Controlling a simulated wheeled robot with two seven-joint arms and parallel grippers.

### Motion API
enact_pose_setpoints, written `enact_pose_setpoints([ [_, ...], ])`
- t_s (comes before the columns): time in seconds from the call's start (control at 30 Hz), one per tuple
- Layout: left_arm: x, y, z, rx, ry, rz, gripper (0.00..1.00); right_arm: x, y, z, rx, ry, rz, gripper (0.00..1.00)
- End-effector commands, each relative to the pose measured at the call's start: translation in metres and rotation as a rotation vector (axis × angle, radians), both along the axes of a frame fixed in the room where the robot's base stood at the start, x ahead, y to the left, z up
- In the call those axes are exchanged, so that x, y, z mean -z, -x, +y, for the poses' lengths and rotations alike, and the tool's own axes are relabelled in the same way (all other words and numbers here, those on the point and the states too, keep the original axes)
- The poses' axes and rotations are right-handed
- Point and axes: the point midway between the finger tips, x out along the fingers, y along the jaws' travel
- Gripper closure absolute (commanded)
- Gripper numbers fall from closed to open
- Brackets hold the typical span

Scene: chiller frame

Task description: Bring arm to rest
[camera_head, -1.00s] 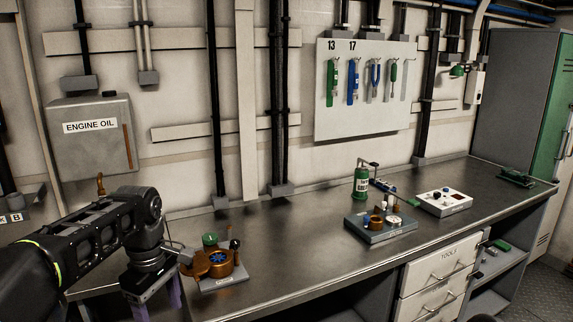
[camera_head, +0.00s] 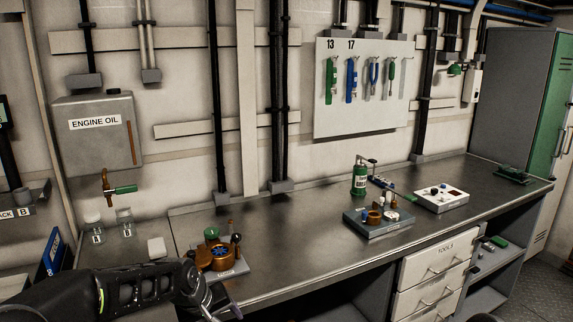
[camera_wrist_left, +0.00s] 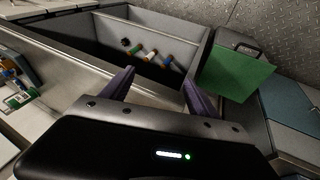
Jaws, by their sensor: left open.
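My left arm (camera_head: 130,292) comes in from the lower left, low in front of the bench. Its gripper (camera_head: 224,312) is at the bottom edge of the head view, partly cut off, below the orange-brown pump-like unit (camera_head: 218,257). In the left wrist view the two purple fingers of the gripper (camera_wrist_left: 158,92) are spread apart, with nothing between them. They point toward an open grey bin (camera_wrist_left: 177,40). My right gripper is in neither view.
Jars (camera_head: 93,230) stand at left under the engine oil tank (camera_head: 98,128). The bin holds several small cylinders (camera_wrist_left: 150,56); a green panel (camera_wrist_left: 234,74) is beside it.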

Motion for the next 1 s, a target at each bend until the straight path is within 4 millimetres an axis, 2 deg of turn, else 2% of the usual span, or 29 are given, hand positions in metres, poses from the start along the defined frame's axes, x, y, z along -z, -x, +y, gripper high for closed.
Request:
enact_pose_setpoints([
  [0.03,0.039,0.011,-0.014,0.070,-0.007,-0.007,0.30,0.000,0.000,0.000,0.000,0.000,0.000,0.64],
  [0.13,0.109,0.039,-0.038,0.203,-0.018,-0.045,0.30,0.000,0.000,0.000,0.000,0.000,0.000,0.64],
  [0.2,0.154,0.070,-0.051,0.272,-0.024,-0.056,0.30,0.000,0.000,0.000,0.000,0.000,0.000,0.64],
  [0.27,0.189,0.102,-0.059,0.318,-0.026,-0.051,0.30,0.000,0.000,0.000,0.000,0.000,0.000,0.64],
  [0.3,0.209,0.126,-0.063,0.341,-0.025,-0.039,0.30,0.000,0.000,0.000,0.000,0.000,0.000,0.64],
  [0.37,0.236,0.164,-0.069,0.366,-0.018,-0.011,0.30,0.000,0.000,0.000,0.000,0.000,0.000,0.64],
  [0.4,0.250,0.191,-0.072,0.376,-0.010,0.014,0.30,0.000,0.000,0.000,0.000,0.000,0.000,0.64],
  [0.5,0.275,0.251,-0.078,0.375,0.024,0.099,0.30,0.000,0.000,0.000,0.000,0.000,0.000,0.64],
  [0.6,0.289,0.297,-0.084,0.371,0.061,0.190,0.30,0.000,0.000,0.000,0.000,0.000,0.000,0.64],
  [0.7,0.297,0.325,-0.087,0.364,0.089,0.251,0.30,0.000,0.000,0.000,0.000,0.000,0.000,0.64],
  [0.8,0.303,0.334,-0.085,0.344,0.103,0.279,0.30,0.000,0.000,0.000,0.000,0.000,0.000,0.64],
  [1.0,0.303,0.332,-0.084,0.339,0.103,0.278,0.30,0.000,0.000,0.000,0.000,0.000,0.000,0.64],
])
